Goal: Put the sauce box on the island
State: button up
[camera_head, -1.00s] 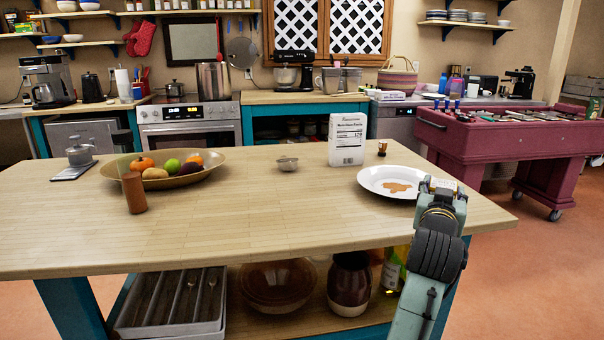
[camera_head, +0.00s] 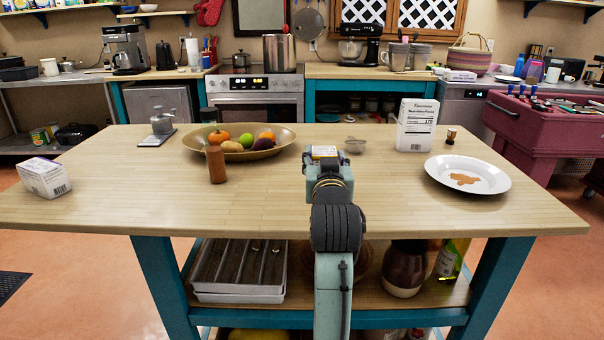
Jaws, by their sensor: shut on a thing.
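My gripper (camera_head: 325,156) is over the front middle of the wooden island (camera_head: 270,205), seen from behind. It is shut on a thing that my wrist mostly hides. A small yellow and white patch shows at its end; I cannot tell whether it belongs to the held thing. I cannot clearly identify the sauce box. A white carton with a barcode (camera_head: 43,177) lies at the island's left end, apart from my gripper. A white box with a nutrition label (camera_head: 417,125) stands upright at the back right.
A bowl of fruit (camera_head: 285,143), a brown cylinder (camera_head: 216,165) and a scale (camera_head: 157,138) stand on the left half. A small metal bowl (camera_head: 355,145) is behind my gripper. A white plate (camera_head: 467,175) is at right. The front left top is clear.

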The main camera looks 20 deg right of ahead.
jog(key=shift+f, duration=3.6)
jog(key=shift+f, duration=0.15)
jog(key=o, duration=1.3)
